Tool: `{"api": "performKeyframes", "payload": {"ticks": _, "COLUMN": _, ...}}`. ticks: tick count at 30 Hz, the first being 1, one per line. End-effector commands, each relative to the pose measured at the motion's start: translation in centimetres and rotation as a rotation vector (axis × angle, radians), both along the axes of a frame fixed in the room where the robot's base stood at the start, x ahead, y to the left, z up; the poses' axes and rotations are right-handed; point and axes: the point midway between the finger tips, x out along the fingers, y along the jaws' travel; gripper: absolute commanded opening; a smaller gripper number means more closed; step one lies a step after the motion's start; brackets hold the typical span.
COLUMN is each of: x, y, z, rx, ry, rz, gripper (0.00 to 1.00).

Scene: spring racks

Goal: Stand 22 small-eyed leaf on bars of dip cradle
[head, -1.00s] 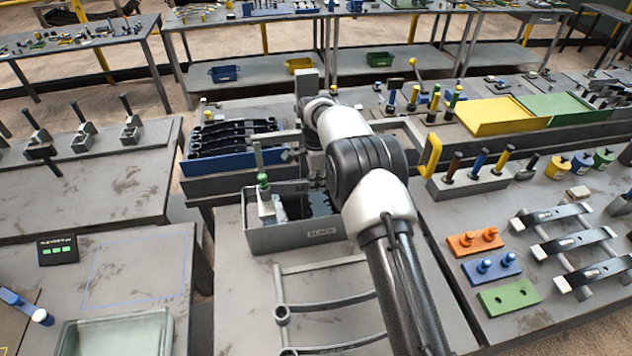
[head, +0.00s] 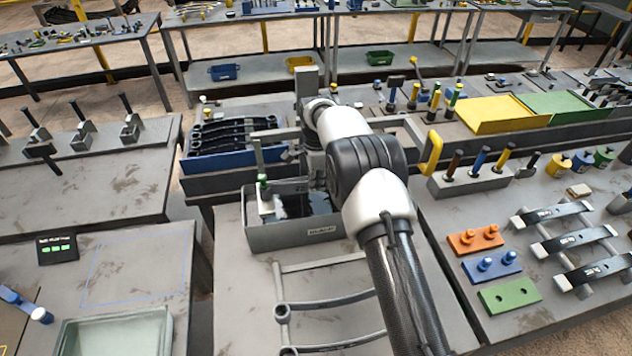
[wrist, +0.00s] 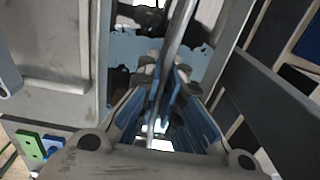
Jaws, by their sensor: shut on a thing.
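My gripper (wrist: 165,95) is shut on a long grey steel leaf (wrist: 177,38), which runs lengthwise between the fingers in the wrist view. In the head view the leaf looks like a grey bar (head: 272,134) sticking out left of my wrist, above the grey tank (head: 292,238). The fingers are mostly hidden by my arm there. The tank holds dark liquid (head: 300,204) and an upright post with a green knob (head: 263,181), which seems to belong to the dip cradle. The cradle's bars cannot be made out. The leaf's eyes and number cannot be read.
A blue rack (head: 232,160) of dark leaves stands behind the tank at left. A block with coloured handles (head: 470,185) stands to the right. The left bench has bare room (head: 140,265).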

Motion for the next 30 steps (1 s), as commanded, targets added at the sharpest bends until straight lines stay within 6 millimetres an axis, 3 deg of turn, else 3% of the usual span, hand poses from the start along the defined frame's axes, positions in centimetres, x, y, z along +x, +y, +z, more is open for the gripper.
{"api": "performKeyframes", "payload": {"ticks": 1, "x": 0.18, "y": 0.04, "z": 0.21, "rx": 0.001, "ry": -0.007, "rz": 0.0, "gripper": 0.0}}
{"api": "performKeyframes", "payload": {"ticks": 3, "x": 0.18, "y": 0.04, "z": 0.27, "rx": 0.001, "ry": -0.007, "rz": 0.0, "gripper": 0.11}}
{"api": "performKeyframes", "payload": {"ticks": 11, "x": 0.07, "y": 0.01, "z": 0.08, "rx": 0.0, "ry": -0.002, "rz": 0.0, "gripper": 0.28}}
{"api": "performKeyframes", "payload": {"ticks": 18, "x": 0.03, "y": 0.01, "z": 0.01, "rx": 0.0, "ry": -0.001, "rz": 0.0, "gripper": 0.3}}
{"api": "performKeyframes", "payload": {"ticks": 27, "x": -0.07, "y": -0.01, "z": -0.16, "rx": 0.0, "ry": 0.002, "rz": 0.0, "gripper": 0.49}}
{"api": "performKeyframes", "payload": {"ticks": 30, "x": -0.05, "y": -0.01, "z": -0.12, "rx": 0.0, "ry": 0.002, "rz": 0.0, "gripper": 0.5}}
